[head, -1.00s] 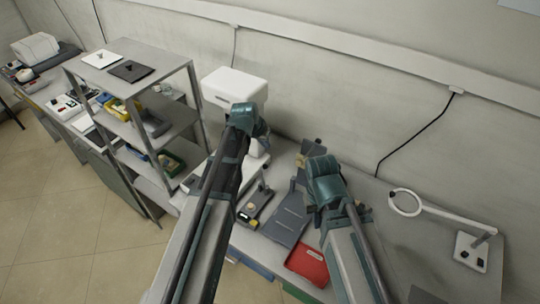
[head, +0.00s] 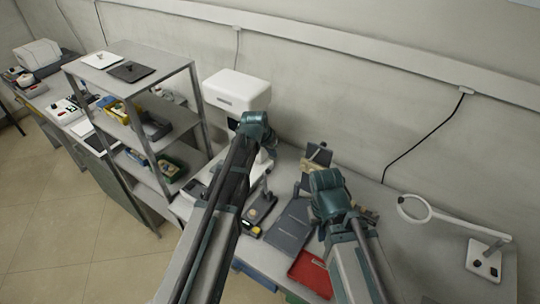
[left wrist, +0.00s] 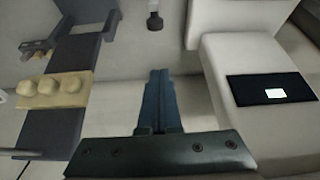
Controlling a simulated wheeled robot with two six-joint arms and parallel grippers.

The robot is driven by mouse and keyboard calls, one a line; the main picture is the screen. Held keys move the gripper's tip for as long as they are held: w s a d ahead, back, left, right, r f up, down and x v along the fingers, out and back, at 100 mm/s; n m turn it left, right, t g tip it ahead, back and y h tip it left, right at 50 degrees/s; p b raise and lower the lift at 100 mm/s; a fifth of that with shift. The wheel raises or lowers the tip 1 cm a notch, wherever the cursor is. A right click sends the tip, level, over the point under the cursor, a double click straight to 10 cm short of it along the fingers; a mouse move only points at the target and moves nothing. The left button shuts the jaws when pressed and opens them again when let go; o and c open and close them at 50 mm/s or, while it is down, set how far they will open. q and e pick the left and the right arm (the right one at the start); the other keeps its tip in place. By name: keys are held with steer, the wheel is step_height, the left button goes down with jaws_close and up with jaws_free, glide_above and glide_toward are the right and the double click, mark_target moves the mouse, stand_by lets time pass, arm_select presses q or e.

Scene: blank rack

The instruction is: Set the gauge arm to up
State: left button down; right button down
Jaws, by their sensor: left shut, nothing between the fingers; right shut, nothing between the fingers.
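My left gripper (left wrist: 160,78) is shut and empty in the left wrist view, with both fingers together above the bench. In the head view its wrist is in front of the white machine and hides the fingertips. A dark grey stand (head: 318,153) with a tan block is at the back of the bench. The left wrist view shows a tan block with three round bumps (left wrist: 54,90) on a dark grey bar, with a small lever-like part (left wrist: 38,47) beside it. I cannot tell for certain which part is the gauge arm. My right gripper (head: 328,195) is above the bench, its fingertips hidden.
A white machine (head: 237,88) stands behind my left arm; its dark display (left wrist: 273,90) is right of the fingers. A small device (head: 262,208), a grey plate (head: 290,228) and a red tray (head: 311,272) lie between my arms. A ring lamp (head: 482,258) stands right; a shelf (head: 192,105) left.

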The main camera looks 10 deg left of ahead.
mark_target(267, 171)
arm_select(q)
steer(key=f+b, duration=0.1)
steer(key=s+f+b, duration=0.1)
steer(key=f, duration=0.1)
steer(key=f+b, duration=0.1)
steer(key=shift+s+a+f+b, duration=0.3)
steer(key=shift+s+f, duration=0.1)
steer(key=shift+s+a+r, duration=0.1)
steer(key=shift+s+a, duration=0.1)
steer(key=shift+s, duration=0.25)
steer(key=shift+s+a+r, duration=0.1)
steer(key=shift+s+a, duration=0.05)
steer(key=shift+s, duration=0.3)
steer(key=shift+w, duration=0.15)
